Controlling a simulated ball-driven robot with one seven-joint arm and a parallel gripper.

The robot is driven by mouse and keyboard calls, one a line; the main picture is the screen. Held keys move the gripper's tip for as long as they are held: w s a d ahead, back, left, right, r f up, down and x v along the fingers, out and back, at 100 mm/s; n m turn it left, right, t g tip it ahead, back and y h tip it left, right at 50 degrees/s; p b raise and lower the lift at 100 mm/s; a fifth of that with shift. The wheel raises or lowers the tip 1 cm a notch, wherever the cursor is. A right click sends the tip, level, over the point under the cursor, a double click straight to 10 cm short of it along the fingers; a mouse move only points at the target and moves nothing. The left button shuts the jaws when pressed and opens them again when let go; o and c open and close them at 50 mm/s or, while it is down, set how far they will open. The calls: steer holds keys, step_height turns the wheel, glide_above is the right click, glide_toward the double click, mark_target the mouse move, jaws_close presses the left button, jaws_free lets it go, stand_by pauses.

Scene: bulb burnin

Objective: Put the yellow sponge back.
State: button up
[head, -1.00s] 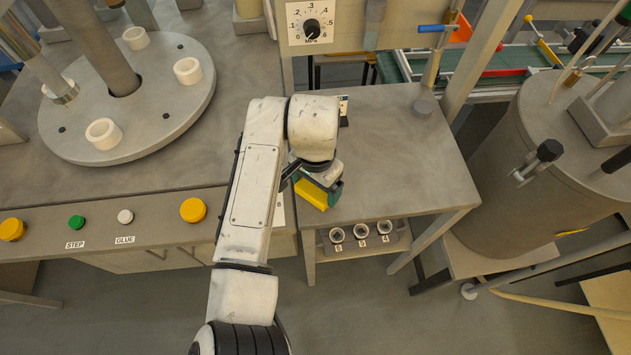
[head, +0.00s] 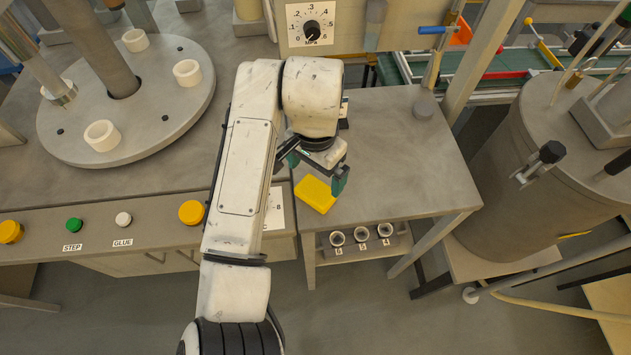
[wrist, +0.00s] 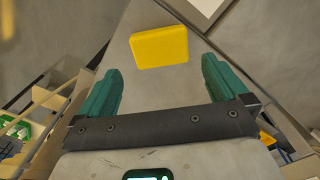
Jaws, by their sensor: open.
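The yellow sponge (head: 315,194) lies flat on the grey side table near its front left corner. In the wrist view the sponge (wrist: 159,47) lies ahead of the fingertips, roughly midway between their lines, with nothing touching it. My gripper (head: 316,172) is open and empty, just behind and above the sponge in the head view. Its two green fingers are spread wide in the wrist view (wrist: 163,85).
The side table (head: 400,160) is mostly clear to the right. Its lower shelf holds several round cups (head: 360,236). A machine with a turntable (head: 70,140) and a button panel (head: 150,215) stands left. A large tank (head: 520,180) stands right.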

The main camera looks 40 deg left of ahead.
steer(key=shift+r+b, duration=0.3)
steer(key=shift+r, duration=2.45)
steer(key=w+d+f+m+t+h, duration=0.1)
steer(key=w+d+f, duration=0.2)
steer(key=d, duration=0.6)
steer(key=w+d+f, duration=0.3)
steer(key=d, duration=0.7)
steer(key=w+d+f+m+t+h, duration=0.1)
steer(key=w+d+f, duration=0.25)
steer(key=d, duration=0.55)
steer(key=s+d+f, duration=0.3)
steer(key=d, duration=0.5)
steer(key=s+d+f, duration=0.2)
steer(key=s+d, duration=0.1)
steer(key=d, duration=0.4)
steer(key=s+d+f+y, duration=0.1)
steer(key=s+d, duration=0.3)
steer(key=s, duration=0.6)
steer(key=s+d+f+g, duration=0.1)
steer(key=s+d+f, duration=0.2)
steer(key=s, duration=0.7)
steer(key=shift+s+d+n+y, duration=0.4)
steer(key=shift+d, duration=0.1)
steer(key=shift+f, duration=0.15)
